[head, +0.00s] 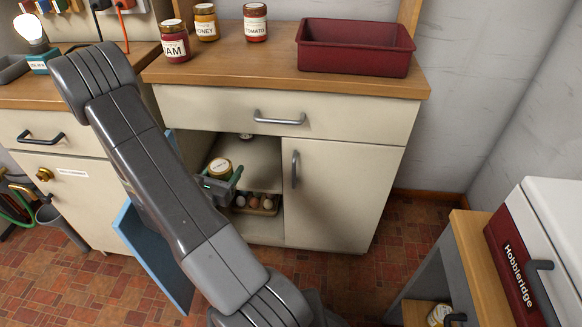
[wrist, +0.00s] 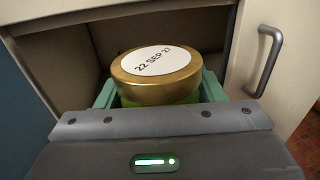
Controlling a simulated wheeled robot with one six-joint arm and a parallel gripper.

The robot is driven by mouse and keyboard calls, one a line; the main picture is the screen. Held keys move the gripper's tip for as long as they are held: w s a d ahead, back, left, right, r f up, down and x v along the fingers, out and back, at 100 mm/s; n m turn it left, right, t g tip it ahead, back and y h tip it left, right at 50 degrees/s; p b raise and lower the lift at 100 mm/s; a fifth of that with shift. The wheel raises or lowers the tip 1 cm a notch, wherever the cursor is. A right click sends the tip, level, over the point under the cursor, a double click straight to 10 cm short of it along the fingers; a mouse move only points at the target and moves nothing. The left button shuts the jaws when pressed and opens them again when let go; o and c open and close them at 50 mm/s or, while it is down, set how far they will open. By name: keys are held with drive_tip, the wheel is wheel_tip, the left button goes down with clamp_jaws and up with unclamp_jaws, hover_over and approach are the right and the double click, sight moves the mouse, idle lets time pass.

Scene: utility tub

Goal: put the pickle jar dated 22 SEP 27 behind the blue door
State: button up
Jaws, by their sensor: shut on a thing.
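My gripper (head: 222,184) is shut on a jar with a gold lid (head: 220,167), held upright at the opening of the cabinet. In the wrist view the jar's lid (wrist: 155,68) has a white label reading 22 SEP and a last number that looks like 27; a little green shows below the lid between the green fingers (wrist: 158,98). The blue door (head: 150,255) stands swung open to the left of the opening, partly hidden by my arm. It shows at the left edge of the wrist view (wrist: 18,115).
Inside the opening are a shelf (head: 262,153) and an egg carton (head: 264,208) below. A cream door with a grey handle (head: 294,169) closes the right half. Jars and a red tub (head: 355,62) stand on the counter above. Another jar (head: 438,314) sits low at the right.

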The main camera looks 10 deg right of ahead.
wheel_tip(320, 180, down, 7)
drive_tip(key=b, duration=0.5)
drive_tip(key=shift+r, duration=0.1)
drive_tip(key=w+a+b+x, duration=0.2)
drive_tip(key=a+b+x, duration=0.1)
drive_tip(key=x, duration=1.7)
drive_tip(key=f, duration=0.2)
drive_tip(key=f+b, duration=0.1)
drive_tip(key=f, duration=0.1)
drive_tip(key=f+b, duration=0.1)
drive_tip(key=f, duration=0.2)
drive_tip(key=shift+s+a, duration=0.3)
drive_tip(key=shift+w+f+b, duration=0.1)
drive_tip(key=shift+f+b, duration=0.05)
drive_tip(key=shift+b, duration=0.15)
drive_tip(key=o, duration=1.4)
